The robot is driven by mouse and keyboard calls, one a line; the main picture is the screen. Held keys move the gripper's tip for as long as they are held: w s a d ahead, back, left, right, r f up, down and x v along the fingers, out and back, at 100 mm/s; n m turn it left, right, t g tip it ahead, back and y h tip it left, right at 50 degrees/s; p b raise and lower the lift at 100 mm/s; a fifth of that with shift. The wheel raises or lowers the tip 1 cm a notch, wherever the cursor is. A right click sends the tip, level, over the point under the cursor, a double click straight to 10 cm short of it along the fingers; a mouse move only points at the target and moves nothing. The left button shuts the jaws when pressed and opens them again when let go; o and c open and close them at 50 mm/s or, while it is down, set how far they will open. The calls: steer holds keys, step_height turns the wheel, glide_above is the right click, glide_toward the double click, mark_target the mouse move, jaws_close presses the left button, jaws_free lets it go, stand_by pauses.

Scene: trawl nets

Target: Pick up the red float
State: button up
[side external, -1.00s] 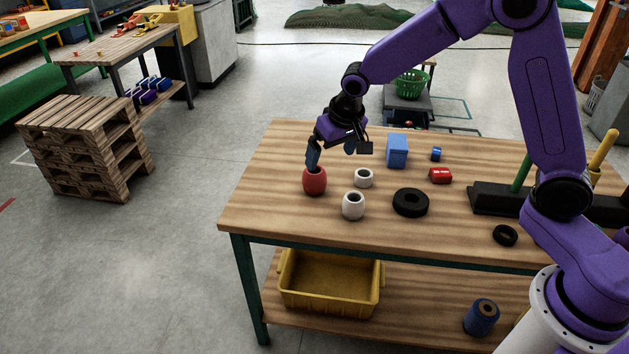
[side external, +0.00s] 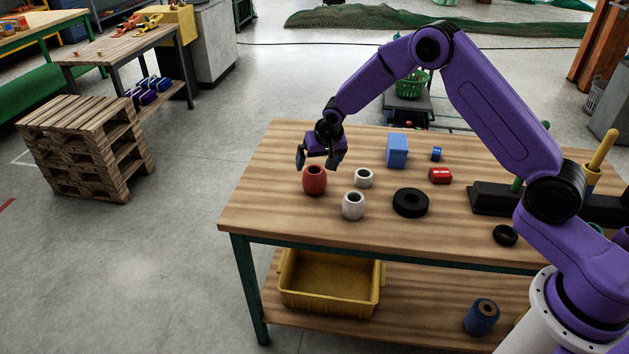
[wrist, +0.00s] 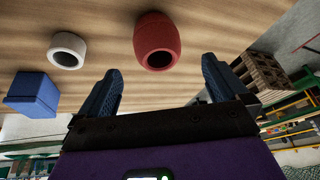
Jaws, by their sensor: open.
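The red float (side external: 314,181) is a rounded barrel shape with a dark hole in its top. It stands upright near the left end of the wooden table. My gripper (side external: 316,160) is open and empty, just above and behind the float in the side view. In the wrist view the float (wrist: 156,38) shows ahead of the gap between my two open fingers (wrist: 160,85), apart from them.
Two white floats (side external: 353,206) (side external: 363,178) stand just right of the red float. A black ring (side external: 410,202), a blue block (side external: 397,150), a small blue piece (side external: 436,154) and a red piece (side external: 440,175) lie farther right. The table's left end (side external: 253,190) is clear.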

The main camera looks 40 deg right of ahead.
mark_target(315, 179)
steer(key=x, duration=0.4)
steer(key=shift+f, duration=0.2)
steer(key=shift+s+x, duration=0.15)
steer(key=shift+x, duration=1.15)
steer(key=shift+s+x, duration=0.1)
steer(key=shift+x, duration=1.2)
steer(key=shift+d+f, duration=0.1)
steer(key=shift+c, duration=0.3)
steer(key=c, duration=0.9)
